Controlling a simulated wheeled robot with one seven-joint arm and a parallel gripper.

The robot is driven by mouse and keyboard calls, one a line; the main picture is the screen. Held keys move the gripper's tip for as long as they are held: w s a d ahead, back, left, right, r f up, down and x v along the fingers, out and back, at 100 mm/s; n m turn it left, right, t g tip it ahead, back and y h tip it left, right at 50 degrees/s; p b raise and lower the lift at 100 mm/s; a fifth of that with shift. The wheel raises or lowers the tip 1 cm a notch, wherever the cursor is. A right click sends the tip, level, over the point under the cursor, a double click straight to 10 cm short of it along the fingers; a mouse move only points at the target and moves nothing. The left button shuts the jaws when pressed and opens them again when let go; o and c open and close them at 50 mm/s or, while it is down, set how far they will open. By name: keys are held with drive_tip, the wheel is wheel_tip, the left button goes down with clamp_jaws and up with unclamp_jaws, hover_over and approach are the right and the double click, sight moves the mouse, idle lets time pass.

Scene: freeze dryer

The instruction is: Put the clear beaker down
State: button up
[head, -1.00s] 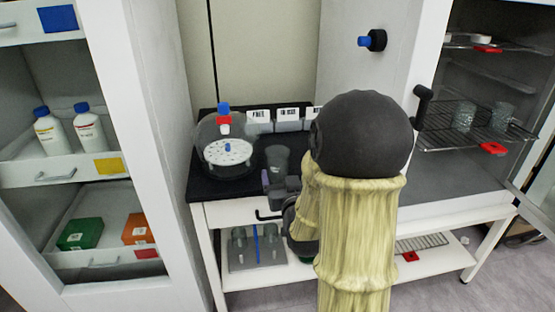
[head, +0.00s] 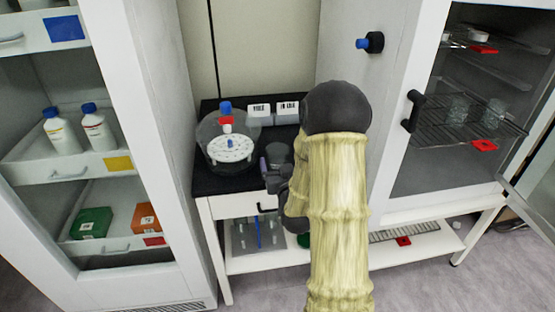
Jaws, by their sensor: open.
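The clear beaker (head: 279,153) stands upright on the black bench top (head: 222,184), just right of the round glass vessel. My gripper (head: 272,167) is at the beaker's near side, low against it, with its jaws open. My arm covers part of the gripper and the bench behind it, so I cannot tell whether the fingers still touch the beaker.
A clear dome vessel (head: 230,150) with a blue knob sits close left of the beaker. At right, the open freeze dryer holds more beakers (head: 458,107) on a wire shelf (head: 440,122). A cabinet with bottles (head: 62,131) is at left.

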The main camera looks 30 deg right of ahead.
drive_tip(key=shift+p+x, duration=1.1)
drive_tip(key=shift+x, duration=1.5)
drive_tip(key=shift+a+f, duration=0.1)
drive_tip(key=shift+f, duration=0.05)
drive_tip(key=c, duration=1.2)
wheel_tip(320, 180, up, 10)
drive_tip(key=p, duration=0.1)
